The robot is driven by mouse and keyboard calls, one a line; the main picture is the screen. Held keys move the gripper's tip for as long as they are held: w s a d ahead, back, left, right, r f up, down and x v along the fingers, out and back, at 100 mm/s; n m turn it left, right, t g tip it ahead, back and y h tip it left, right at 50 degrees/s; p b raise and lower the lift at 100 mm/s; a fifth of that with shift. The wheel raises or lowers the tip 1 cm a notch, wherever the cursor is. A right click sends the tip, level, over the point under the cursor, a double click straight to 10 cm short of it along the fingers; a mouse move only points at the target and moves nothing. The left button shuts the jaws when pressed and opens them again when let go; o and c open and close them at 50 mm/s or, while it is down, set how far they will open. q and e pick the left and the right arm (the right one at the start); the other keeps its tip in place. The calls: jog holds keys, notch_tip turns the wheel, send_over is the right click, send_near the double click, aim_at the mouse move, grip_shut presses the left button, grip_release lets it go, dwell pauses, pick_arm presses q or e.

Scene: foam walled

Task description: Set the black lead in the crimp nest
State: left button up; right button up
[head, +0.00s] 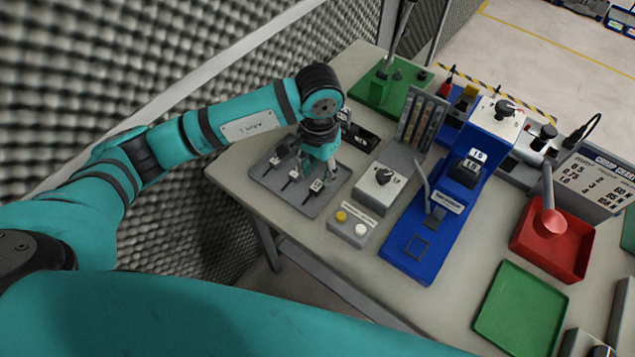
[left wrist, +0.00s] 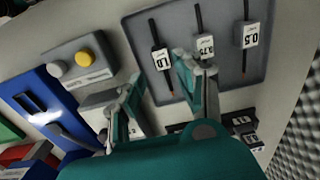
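Several black leads with white number tags lie on a grey tray (head: 270,185). In the left wrist view the tags read 1.0 (left wrist: 161,59), 0.75 (left wrist: 205,45) and 0.5 (left wrist: 250,36). My left gripper (head: 318,176) points down over the right part of the tray. Its fingers (left wrist: 157,72) are spread with nothing between them; one fingertip appears close to the 0.75 tag. The blue crimp press (head: 408,262) stands to the right, with a small dark block (head: 435,216) on its base; I cannot tell exactly which part is the nest.
A grey box with a dial (head: 380,184) and a box with yellow and white buttons (head: 352,226) stand between tray and press. A red bin (head: 550,240) and a green tray (head: 520,308) lie further right. A foam wall is behind my left arm.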

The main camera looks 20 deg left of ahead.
aim_at(319, 183)
pick_arm(q)
jog(key=shift+f+p, duration=0.3)
jog(key=f, duration=0.1)
jog(key=f+p, duration=0.1)
jog(key=f, duration=0.1)
jog(key=shift+w+f+p, duration=0.25)
jog(key=shift+f+p, duration=0.1)
jog(key=shift+p, duration=0.05)
jog(key=shift+f, duration=0.45)
grip_shut()
jog(key=shift+w+r, duration=0.1)
jog(key=shift+r, duration=0.05)
